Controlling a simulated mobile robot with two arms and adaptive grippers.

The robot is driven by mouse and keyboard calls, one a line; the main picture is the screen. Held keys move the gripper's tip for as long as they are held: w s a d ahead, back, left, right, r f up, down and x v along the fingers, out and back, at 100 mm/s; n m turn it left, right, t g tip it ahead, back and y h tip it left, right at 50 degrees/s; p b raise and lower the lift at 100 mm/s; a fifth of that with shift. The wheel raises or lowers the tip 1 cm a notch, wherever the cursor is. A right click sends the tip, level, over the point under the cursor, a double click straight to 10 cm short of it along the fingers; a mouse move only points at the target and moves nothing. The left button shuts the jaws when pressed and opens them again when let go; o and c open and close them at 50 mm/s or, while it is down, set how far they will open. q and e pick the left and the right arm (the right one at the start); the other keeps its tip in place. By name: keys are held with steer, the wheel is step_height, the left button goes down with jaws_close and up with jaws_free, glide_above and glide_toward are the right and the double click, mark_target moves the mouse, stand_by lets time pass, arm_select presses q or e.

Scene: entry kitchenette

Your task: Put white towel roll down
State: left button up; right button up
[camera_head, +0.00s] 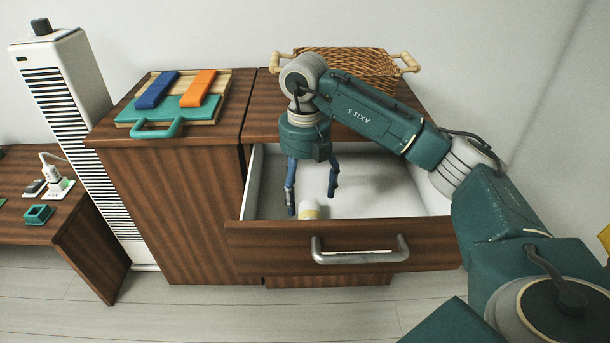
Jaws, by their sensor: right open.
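A white roll (309,209) with a yellowish band lies in the open drawer (375,183), close to the inside of its front panel. The front panel hides part of the roll. My right gripper (311,205) reaches down into the drawer with its blue fingers spread apart. One finger is left of the roll and the other is above and to its right. The fingers look clear of the roll, though contact with the left finger cannot be told. My left gripper is out of view.
A wicker basket (350,66) stands on the cabinet top behind my right arm. A wooden tray (221,112) with blue, orange and teal pieces sits at the left. A white slatted tower (75,120) stands beside the cabinet. The drawer's right side is empty.

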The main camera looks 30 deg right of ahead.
mark_target(305, 213)
steer(key=shift+r, duration=1.6)
steer(key=shift+p, duration=0.3)
